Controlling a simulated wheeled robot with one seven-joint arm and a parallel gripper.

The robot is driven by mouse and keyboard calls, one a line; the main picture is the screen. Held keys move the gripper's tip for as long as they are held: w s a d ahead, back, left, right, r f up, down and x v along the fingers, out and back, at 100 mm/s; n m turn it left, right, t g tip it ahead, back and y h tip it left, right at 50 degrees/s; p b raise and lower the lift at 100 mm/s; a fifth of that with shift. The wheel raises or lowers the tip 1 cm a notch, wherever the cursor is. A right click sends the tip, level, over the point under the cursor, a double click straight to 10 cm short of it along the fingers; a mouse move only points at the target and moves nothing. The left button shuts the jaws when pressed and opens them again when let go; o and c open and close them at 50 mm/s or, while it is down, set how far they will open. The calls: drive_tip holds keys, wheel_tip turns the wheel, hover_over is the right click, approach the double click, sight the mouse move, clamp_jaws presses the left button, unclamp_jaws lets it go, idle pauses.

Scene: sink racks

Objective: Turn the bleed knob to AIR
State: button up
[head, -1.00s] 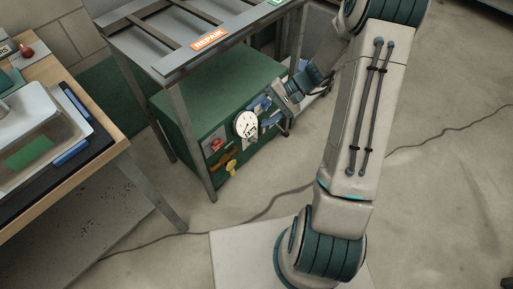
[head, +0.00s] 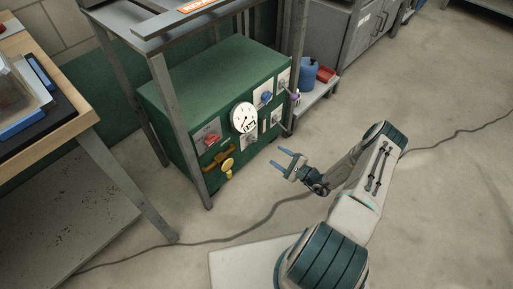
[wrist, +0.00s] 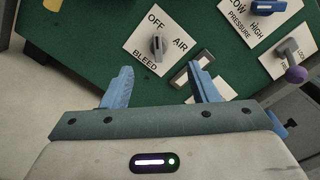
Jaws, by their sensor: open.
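The bleed knob (wrist: 158,45) is a grey bar handle on a white square plate marked OFF, AIR and BLEED. In the wrist view its bar lies roughly along the line toward OFF, not toward AIR. In the head view the knob (head: 251,138) is on the green cabinet's front, below the round gauge, and is small. My gripper (head: 279,158) is open and empty, in front of the cabinet and apart from it. In the wrist view its two blue fingers (wrist: 160,80) are spread, with the knob beyond and between them.
The green cabinet (head: 213,75) also bears a red control (head: 211,139), a yellow handle (head: 227,166), a gauge (head: 243,117) and a blue pressure knob (wrist: 263,7). A table leg (head: 175,112) stands left.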

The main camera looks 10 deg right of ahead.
sight(254, 141)
drive_tip(key=shift+m+t+h, duration=0.3)
drive_tip(key=shift+m+h, duration=0.1)
drive_tip(key=b+x, duration=0.1)
drive_tip(key=x, duration=0.3)
drive_tip(key=f+b+x, duration=0.1)
drive_tip(key=b+x, duration=0.1)
drive_tip(key=x, duration=0.3)
drive_tip(key=f+b+x, duration=0.1)
drive_tip(key=x, duration=0.3)
drive_tip(key=shift+w+a, duration=0.1)
drive_tip(key=shift+w, duration=0.15)
drive_tip(key=shift+r, duration=0.1)
drive_tip(key=c, duration=1)
